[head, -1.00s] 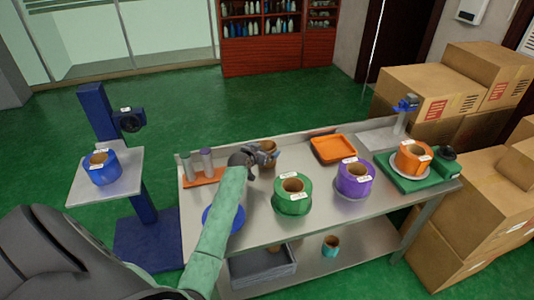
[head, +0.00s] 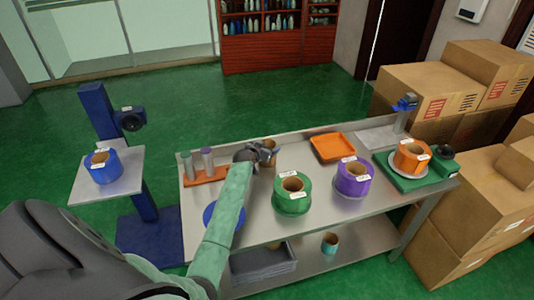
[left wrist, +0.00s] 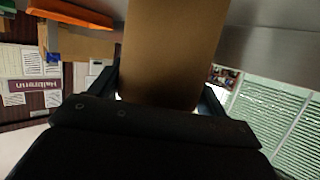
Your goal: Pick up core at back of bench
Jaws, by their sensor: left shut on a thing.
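The core is a brown cardboard tube (head: 267,158) at the back of the bench (head: 325,205), partly hidden by my left gripper (head: 264,153). In the left wrist view the brown core (left wrist: 172,50) fills the upper middle, between the two dark fingers of the left gripper (left wrist: 170,85). The left gripper is shut on the core. I cannot tell whether the core's bottom touches the bench. My right gripper is not in view.
An orange tray (head: 333,147) lies right of the core. Green (head: 291,204) and purple (head: 353,190) rolls stand in front and to the right. An orange rack with grey cylinders (head: 206,173) stands left. A blue roll (head: 103,167) sits on a separate stand.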

